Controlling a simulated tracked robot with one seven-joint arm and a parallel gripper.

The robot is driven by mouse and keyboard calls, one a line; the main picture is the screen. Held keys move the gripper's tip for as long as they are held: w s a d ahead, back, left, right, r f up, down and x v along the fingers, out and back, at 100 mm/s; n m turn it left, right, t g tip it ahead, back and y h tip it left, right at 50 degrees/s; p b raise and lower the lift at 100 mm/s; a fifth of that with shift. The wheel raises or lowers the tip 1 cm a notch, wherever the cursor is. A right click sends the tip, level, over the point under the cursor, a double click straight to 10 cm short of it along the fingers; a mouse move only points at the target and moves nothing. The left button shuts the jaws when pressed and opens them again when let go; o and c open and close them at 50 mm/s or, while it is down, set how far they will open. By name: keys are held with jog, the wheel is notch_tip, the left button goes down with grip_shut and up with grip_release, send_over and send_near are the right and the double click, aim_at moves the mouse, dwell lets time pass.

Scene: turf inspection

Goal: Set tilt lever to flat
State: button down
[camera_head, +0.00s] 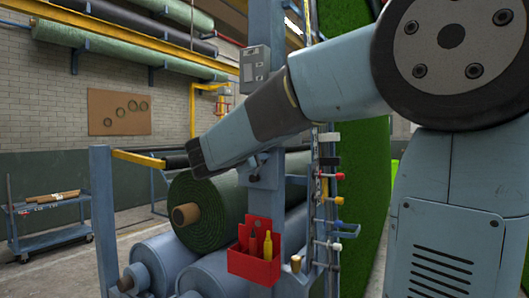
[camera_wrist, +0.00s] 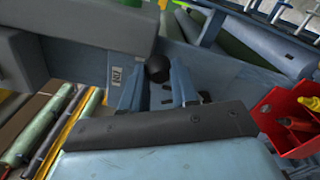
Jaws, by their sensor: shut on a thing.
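In the wrist view, a lever with a round black knob, which I take to be the tilt lever (camera_wrist: 158,67), stands between the two blue fingers of my gripper (camera_wrist: 157,74). The fingers are shut on it from both sides, with the knob showing at the fingertips. A small pale label plate (camera_wrist: 116,76) is on the blue steel to the left of the knob. Its marking is too small to read surely.
A red tool holder (camera_head: 256,262) hangs on the post below my wrist, and it shows at right in the wrist view (camera_wrist: 272,112). A green turf roll (camera_head: 222,215) lies behind. A row of small coloured knobs (camera_head: 335,200) runs down beside the post. A cart (camera_head: 50,222) stands far left.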

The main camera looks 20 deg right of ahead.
jog(key=shift+d+f, duration=0.1)
jog(key=shift+f, duration=0.15)
jog(key=c, duration=1.3)
grip_release()
jog(key=o, duration=0.5)
jog(key=shift+r, duration=0.15)
jog(key=shift+c, duration=0.2)
jog(key=shift+s, duration=0.1)
jog(key=v, duration=1.3)
jog(key=shift+s+a, duration=0.2)
jog(key=shift+a, duration=0.05)
